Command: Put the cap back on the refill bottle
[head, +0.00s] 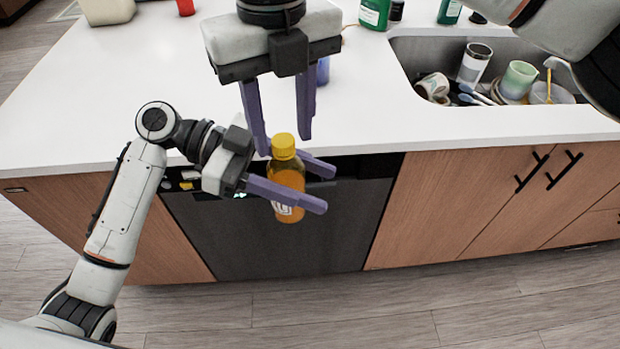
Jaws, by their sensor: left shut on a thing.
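An orange bottle (288,183) with a white label is upright in front of the counter edge. My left gripper (322,190) is shut on the bottle's body, its purple fingers on either side. A yellow cap (284,146) sits at the top of the bottle; whether it is fully seated cannot be told. My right gripper (285,146) points down from above.
The white countertop (90,100) is mostly clear on the left. A sink (400,60) with cups and dishes is at the right. Green bottles (375,14) stand at the back. A blue object (322,71) is partly hidden behind my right gripper. A dark dishwasher front (340,230) is below.

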